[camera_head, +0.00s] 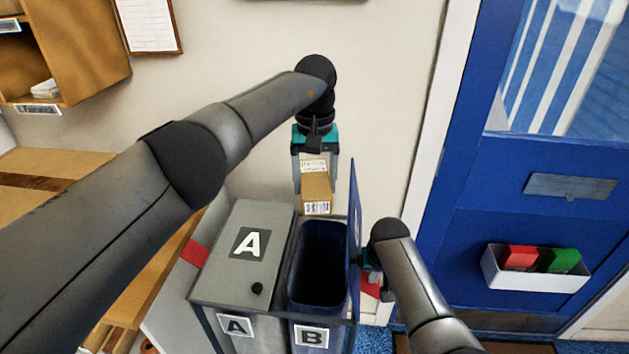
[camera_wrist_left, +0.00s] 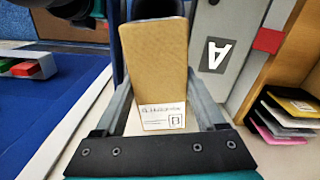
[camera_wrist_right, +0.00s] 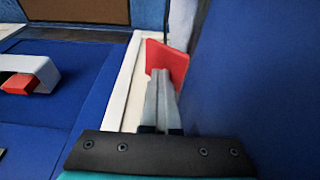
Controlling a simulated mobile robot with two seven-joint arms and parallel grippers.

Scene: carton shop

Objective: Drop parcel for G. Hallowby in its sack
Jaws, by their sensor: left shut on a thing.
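The brown parcel (camera_head: 317,188) hangs in my left gripper (camera_head: 315,172), which is shut on it. It is above the back of the open bin B (camera_head: 300,270), whose dark blue sack (camera_head: 325,245) gapes beneath it. In the left wrist view the parcel (camera_wrist_left: 158,65) shows a white label with a name that looks like G. Hallowby. Bin B's blue lid (camera_head: 354,230) stands upright on the right. My right gripper (camera_head: 364,262) is beside the lid's outer side; its fingers (camera_wrist_right: 164,80) are together with nothing seen between them. Whether they touch the lid is unclear.
Bin A (camera_head: 225,270) is closed by its grey lid, left of bin B. A blue door (camera_head: 500,240) with a white holder of red and green cards (camera_head: 535,270) is at the right. Wooden shelving (camera_head: 75,60) is at the upper left.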

